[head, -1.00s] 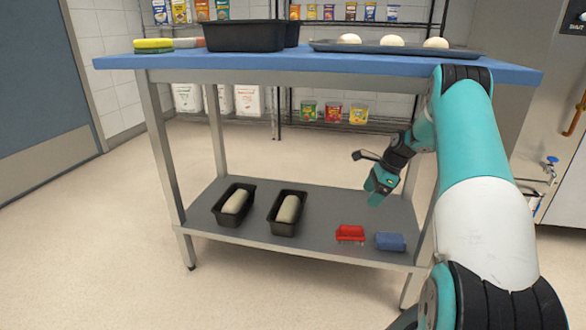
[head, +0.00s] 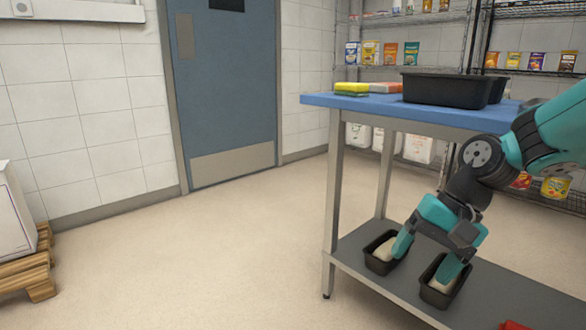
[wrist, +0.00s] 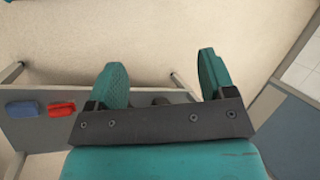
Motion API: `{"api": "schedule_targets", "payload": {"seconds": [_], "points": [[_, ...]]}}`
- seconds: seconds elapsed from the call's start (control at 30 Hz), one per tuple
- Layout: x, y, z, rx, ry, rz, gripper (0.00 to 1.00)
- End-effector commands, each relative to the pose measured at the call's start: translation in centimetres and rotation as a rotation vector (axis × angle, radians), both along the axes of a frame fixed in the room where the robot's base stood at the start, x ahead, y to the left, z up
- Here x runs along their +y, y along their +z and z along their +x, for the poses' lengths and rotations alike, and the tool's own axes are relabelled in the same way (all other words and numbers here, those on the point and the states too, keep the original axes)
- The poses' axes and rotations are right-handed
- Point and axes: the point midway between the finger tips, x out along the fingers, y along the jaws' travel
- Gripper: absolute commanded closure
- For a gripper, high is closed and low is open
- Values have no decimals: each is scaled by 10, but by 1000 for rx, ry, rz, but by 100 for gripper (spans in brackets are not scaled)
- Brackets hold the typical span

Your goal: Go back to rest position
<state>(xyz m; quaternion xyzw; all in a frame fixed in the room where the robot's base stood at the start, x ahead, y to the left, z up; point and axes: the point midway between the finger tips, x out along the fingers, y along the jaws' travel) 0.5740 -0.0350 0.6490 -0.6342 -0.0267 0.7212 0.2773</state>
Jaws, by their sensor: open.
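My gripper (head: 428,258) is open and empty. In the head view it hangs in front of the table's lower shelf (head: 485,290), its fingers overlapping two black loaf tins in the picture. The left tin (head: 381,266) and right tin (head: 436,294) each hold a pale dough piece, partly hidden by my fingers. In the wrist view the two teal fingers (wrist: 165,82) stand wide apart with nothing between them, over floor and the shelf edge.
The blue tabletop (head: 400,108) carries black tins (head: 450,90) and sponges (head: 351,87). A red brush (wrist: 62,109) and a blue one (wrist: 22,108) lie on the shelf. A box on a pallet (head: 28,275) stands at left. The floor before the blue door (head: 225,100) is clear.

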Motion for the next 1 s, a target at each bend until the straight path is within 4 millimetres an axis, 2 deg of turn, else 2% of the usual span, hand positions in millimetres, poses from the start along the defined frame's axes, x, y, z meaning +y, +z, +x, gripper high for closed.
{"api": "schedule_targets", "payload": {"seconds": [0.03, 0.1, 0.2, 0.3, 0.47, 0.77, 0.87, 1.0], "points": [[23, 23, -25, -64, 132, -14, 24], [43, 38, -54, -140, 290, -26, 24], [61, 53, -92, -232, 481, -39, 24], [73, 63, -126, -311, 649, -48, 24], [81, 72, -175, -426, 890, -57, 24], [80, 146, -175, -428, 899, -58, 24], [80, 177, -174, -428, 899, -58, 24], [80, 231, -174, -429, 898, -57, 24]]}}
